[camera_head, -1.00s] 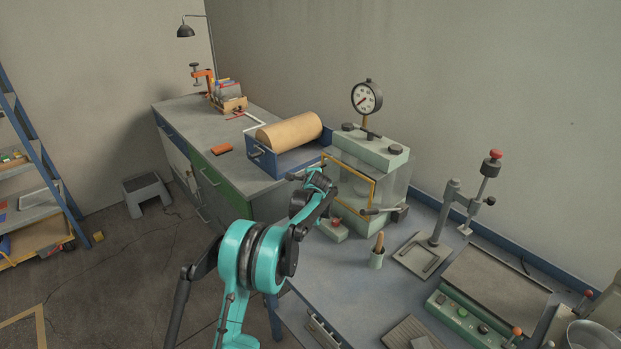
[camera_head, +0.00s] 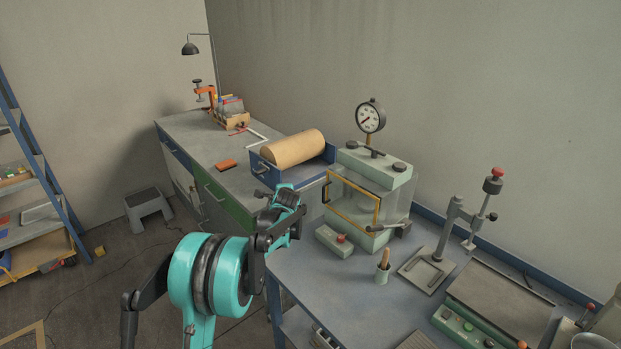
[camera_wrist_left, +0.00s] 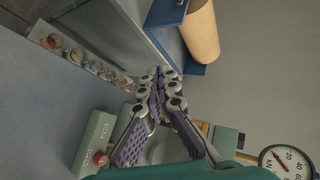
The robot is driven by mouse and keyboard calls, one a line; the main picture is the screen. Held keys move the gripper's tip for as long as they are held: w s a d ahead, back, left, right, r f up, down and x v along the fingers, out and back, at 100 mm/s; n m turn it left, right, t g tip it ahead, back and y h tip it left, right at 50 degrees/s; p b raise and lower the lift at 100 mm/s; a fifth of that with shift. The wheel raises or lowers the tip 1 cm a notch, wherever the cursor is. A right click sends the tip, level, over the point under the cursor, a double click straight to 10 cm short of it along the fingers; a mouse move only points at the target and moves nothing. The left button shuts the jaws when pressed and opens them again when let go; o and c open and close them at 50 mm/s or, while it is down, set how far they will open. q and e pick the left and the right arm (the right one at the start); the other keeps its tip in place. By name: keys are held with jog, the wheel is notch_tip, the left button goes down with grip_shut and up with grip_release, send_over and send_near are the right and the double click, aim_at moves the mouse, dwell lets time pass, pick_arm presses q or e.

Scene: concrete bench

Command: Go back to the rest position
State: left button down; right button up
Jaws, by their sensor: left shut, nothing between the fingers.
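My left arm reaches up from the bottom of the head view, and its wrist is at the left edge of the blue bench (camera_head: 300,262). My left gripper (camera_wrist_left: 160,76) is shut and empty in the wrist view, with its purple-padded fingers together. In the head view its fingers are too small and covered by the wrist to make out well. It touches nothing that I can see. My right gripper is not in view.
A chamber with a yellow-framed door (camera_head: 352,207) and a gauge (camera_head: 370,117) stands right of my wrist. A brown roll (camera_head: 292,149) lies behind.

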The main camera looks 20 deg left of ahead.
pick_arm(q)
jog(key=s+d+r+n+g+h, duration=0.1)
jog(key=s+d+r+n, duration=0.3)
jog(key=s, duration=0.6)
jog(key=s+d+r+n+g+h, duration=0.15)
jog(key=s+d+r, duration=0.35)
jog(key=s, duration=0.6)
jog(key=s+d+f+n, duration=0.2)
jog(key=s+d+f, duration=0.1)
jog(key=s, duration=0.5)
jog(key=s+d+f+n+g+h, duration=0.1)
jog(key=s+d+f+n, duration=0.2)
jog(key=s, duration=0.5)
jog(key=s+d+f+n+h, duration=0.1)
jog(key=s+d+f+n, duration=0.1)
jog(key=s, duration=0.6)
jog(key=shift+s+d+f+n, duration=0.35)
jog(key=shift+d+f, duration=0.15)
jog(key=shift+d, duration=0.5)
jog(key=shift+w, duration=0.1)
